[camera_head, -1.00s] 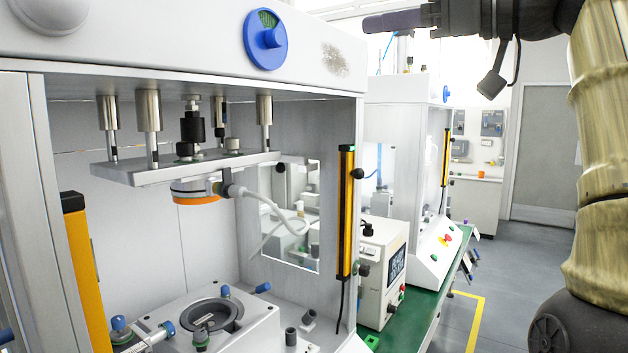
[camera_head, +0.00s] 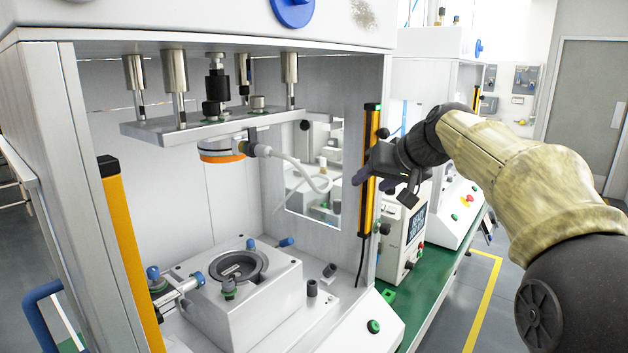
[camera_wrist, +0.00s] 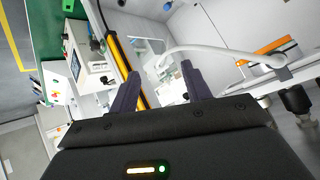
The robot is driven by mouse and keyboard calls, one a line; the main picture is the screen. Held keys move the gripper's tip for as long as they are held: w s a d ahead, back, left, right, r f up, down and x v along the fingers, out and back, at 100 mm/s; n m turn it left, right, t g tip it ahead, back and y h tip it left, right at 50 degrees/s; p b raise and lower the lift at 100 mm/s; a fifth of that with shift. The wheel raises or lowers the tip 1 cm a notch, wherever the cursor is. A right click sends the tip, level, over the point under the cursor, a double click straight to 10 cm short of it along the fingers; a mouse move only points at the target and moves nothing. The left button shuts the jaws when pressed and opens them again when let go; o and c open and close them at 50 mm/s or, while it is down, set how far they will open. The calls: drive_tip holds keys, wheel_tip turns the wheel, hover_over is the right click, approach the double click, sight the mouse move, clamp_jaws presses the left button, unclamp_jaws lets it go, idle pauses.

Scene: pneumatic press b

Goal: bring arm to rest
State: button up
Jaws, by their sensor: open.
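My gripper (camera_head: 362,168) is at the front right of the press, beside the yellow-and-black right post (camera_head: 370,190). In the wrist view my gripper (camera_wrist: 158,82) shows two dark fingers spread apart with nothing between them. My arm reaches in from the right, in its cream sleeve, bent at the elbow. The press (camera_head: 225,22) stands open at the front. Its raised plate (camera_head: 185,130) hangs on metal rods, with an orange-rimmed round part under it. Below, a round dark seat (camera_head: 238,268) sits in a white block and looks empty.
A white control box (camera_head: 400,238) stands on the green bench (camera_head: 432,290) right of the press. A second press (camera_head: 430,75) stands behind it. A yellow floor line (camera_head: 484,310) runs along the grey floor. A white hose (camera_head: 300,172) hangs inside the press.

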drive_tip(key=s+f+m+g+h, duration=0.15)
drive_tip(key=s+f, duration=0.25)
drive_tip(key=f, duration=0.7)
drive_tip(key=s+d+f+g+h+p, duration=0.2)
drive_tip(key=s+d+f+g+h, duration=0.1)
drive_tip(key=s+f, duration=1.8)
drive_tip(key=shift+s+g+p, duration=0.35)
drive_tip(key=shift+g, duration=0.4)
drive_tip(key=shift+d+h, duration=0.1)
drive_tip(key=shift+h, duration=0.15)
